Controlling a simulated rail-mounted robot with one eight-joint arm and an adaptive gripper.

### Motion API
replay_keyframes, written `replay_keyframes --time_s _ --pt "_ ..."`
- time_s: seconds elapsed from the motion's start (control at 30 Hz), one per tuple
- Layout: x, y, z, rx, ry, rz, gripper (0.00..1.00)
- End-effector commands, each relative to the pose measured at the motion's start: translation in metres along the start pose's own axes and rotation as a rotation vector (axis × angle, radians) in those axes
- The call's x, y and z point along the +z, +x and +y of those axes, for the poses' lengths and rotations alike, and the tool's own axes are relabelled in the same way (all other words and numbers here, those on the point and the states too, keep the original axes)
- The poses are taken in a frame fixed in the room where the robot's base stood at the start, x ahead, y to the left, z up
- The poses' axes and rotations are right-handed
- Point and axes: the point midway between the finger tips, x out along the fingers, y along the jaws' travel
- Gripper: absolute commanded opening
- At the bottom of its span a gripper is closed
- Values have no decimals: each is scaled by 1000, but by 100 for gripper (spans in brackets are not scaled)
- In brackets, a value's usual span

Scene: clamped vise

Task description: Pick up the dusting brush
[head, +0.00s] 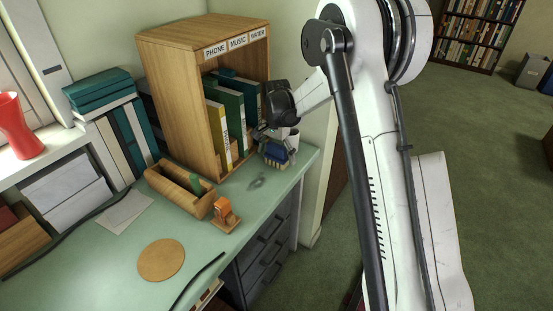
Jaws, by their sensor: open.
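A small blue item with a paler lower edge (277,153), which looks like the dusting brush, is on the green desk's far right corner, beside the wooden binder case. My gripper (270,135) is at the end of my white arm, just above and behind the blue item. It is open, with dark fingers pointing down and left. The fingertips are small and partly lost against the case and brush, so I cannot tell whether they touch it. A small pale cylinder (294,138) shows right behind the brush.
The wooden case (180,100) with binders stands close left of my gripper. A wooden tray (170,190), an orange item (225,213) on a small base and a round mat (161,260) lie on the desk (90,265). The desk drops off at its right edge.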

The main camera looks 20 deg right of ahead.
Motion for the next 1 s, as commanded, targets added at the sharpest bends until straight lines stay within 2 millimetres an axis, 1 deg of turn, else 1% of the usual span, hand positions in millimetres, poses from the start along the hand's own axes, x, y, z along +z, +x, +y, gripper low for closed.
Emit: replay_keyframes --time_s 0.03,0.1,0.3,0.37,0.7,1.0 --pt "0 7 0 0 0 0 92" --pt "0 12 0 0 1 0 92" --pt "0 12 0 0 1 0 92" --pt "0 12 0 0 1 0 85" --pt "0 12 0 0 1 0 40" --pt "0 10 1 0 1 0 39"
